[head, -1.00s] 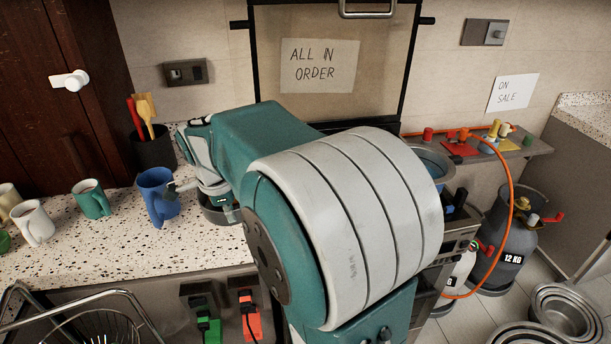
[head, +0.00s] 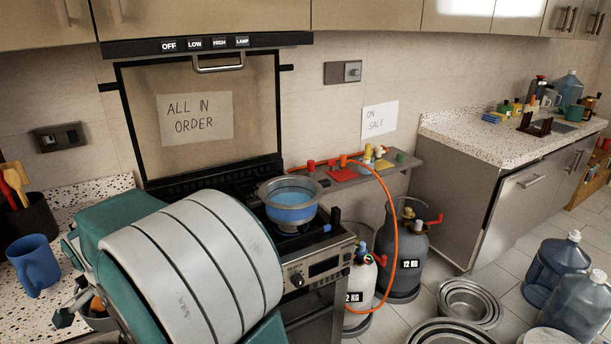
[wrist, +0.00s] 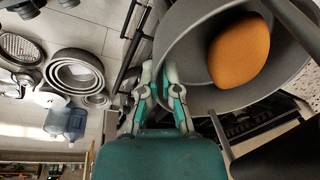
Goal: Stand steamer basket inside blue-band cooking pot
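The blue-band cooking pot (head: 290,198) stands upright on the stove, with a blue band round its side and a blue interior. A grey round vessel (wrist: 190,75), perhaps the steamer basket, fills the upper right of the wrist view, with a smooth orange thing (wrist: 239,50) inside. My gripper (wrist: 160,72) is at this vessel's rim, its two fingers a little apart. I cannot tell whether they pinch the rim. In the head view, my arm hides most of the gripper and vessel at the lower left.
A blue mug (head: 35,265) stands on the speckled counter left of my arm. An orange hose (head: 393,225) curves down beside gas cylinders (head: 402,262) right of the stove. Nested metal pots (head: 470,302) and water jugs (head: 556,268) are on the floor.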

